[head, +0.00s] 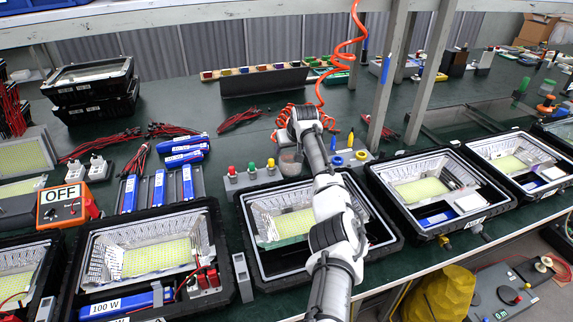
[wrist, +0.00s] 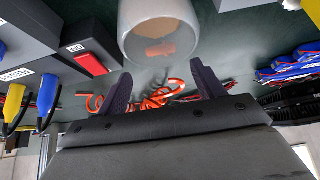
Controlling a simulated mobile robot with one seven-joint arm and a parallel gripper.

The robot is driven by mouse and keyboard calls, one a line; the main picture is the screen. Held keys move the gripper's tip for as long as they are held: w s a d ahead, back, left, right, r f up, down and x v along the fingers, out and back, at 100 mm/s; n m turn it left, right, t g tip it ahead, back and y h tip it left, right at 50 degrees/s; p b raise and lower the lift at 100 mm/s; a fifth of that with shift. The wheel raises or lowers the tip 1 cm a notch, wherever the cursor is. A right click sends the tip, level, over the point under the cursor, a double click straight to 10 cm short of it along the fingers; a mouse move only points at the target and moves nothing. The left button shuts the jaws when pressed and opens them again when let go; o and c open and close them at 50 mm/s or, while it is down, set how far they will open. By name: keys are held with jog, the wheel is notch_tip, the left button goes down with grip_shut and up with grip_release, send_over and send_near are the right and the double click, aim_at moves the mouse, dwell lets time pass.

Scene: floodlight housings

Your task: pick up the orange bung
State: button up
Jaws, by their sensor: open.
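A small orange shape (wrist: 160,48), which looks like the orange bung, shows inside a pale, see-through cup (wrist: 160,30) in the wrist view. The cup also shows in the head view (head: 290,162), on the green bench just beneath my wrist; I cannot make out the bung in it there. My gripper (wrist: 161,84) is open and empty, with its two dark fingers spread apart. In the wrist view the cup appears between and beyond the fingertips, apart from them. In the head view my gripper (head: 296,122) is above the bench, partly hidden by my arm.
A grey block with red, green and yellow knobs (head: 251,172) stands left of the cup. A grey block with blue and yellow pieces (head: 349,157) stands right of it. A coiled orange hose (head: 343,55) hangs behind my gripper. Floodlight housings (head: 441,190) line the front edge.

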aim_at(288, 153)
jog(key=shift+s+b+x, duration=0.15)
jog(key=shift+b+x, duration=1)
jog(key=shift+b, duration=0.15)
jog(key=shift+s+b+x, duration=0.1)
jog(key=shift+b+x, duration=1)
jog(key=shift+b, duration=0.2)
jog(key=shift+w+a+f+b, duration=0.2)
jog(key=shift+w+f+b, duration=0.2)
jog(key=shift+b, duration=0.3)
jog(key=shift+s, duration=0.1)
jog(key=c, duration=0.9)
jog(key=shift+c, duration=0.7)
jog(key=shift+d+f, duration=0.1)
